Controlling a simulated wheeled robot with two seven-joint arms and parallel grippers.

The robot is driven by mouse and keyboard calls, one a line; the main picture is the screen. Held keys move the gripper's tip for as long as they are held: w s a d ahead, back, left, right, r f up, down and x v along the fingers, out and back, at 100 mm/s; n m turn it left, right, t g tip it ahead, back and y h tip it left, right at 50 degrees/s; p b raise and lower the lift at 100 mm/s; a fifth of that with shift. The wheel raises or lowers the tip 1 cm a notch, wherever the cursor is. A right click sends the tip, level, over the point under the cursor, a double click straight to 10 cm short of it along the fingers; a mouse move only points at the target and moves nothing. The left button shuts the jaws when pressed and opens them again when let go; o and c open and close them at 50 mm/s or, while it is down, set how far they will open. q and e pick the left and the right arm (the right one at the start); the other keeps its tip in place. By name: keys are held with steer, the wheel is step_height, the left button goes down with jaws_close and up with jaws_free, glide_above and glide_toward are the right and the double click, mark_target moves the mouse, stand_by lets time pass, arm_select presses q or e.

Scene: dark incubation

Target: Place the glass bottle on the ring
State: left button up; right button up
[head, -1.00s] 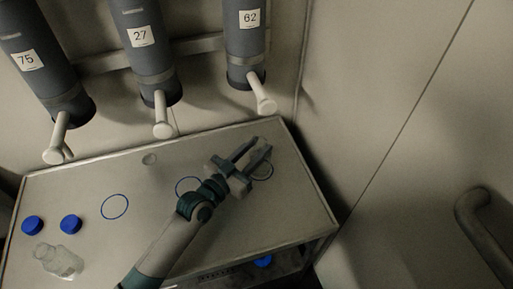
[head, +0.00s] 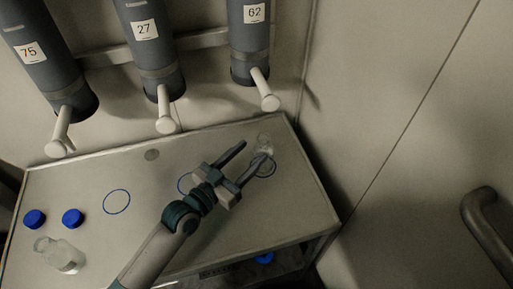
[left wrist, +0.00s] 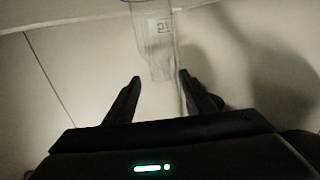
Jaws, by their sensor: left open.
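A small clear glass bottle (head: 264,144) stands upright at the rightmost blue ring (head: 273,170) on the bench. Its base is partly hidden by a finger, so I cannot tell whether it is fully inside the ring. My left gripper (head: 254,150) is open, with its fingers spread just in front of the bottle and nothing held. My right gripper is not in view.
A second glass bottle (head: 62,256) and two blue caps (head: 34,219) (head: 73,218) are at the bench's left. Another ring (head: 116,213) is empty; a further one (head: 184,183) is partly covered by my arm. Numbered grey cylinders (head: 148,50) with white handles hang behind the bench.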

arm_select(q)
steer(key=b+v, duration=0.1)
steer(key=v, duration=0.6)
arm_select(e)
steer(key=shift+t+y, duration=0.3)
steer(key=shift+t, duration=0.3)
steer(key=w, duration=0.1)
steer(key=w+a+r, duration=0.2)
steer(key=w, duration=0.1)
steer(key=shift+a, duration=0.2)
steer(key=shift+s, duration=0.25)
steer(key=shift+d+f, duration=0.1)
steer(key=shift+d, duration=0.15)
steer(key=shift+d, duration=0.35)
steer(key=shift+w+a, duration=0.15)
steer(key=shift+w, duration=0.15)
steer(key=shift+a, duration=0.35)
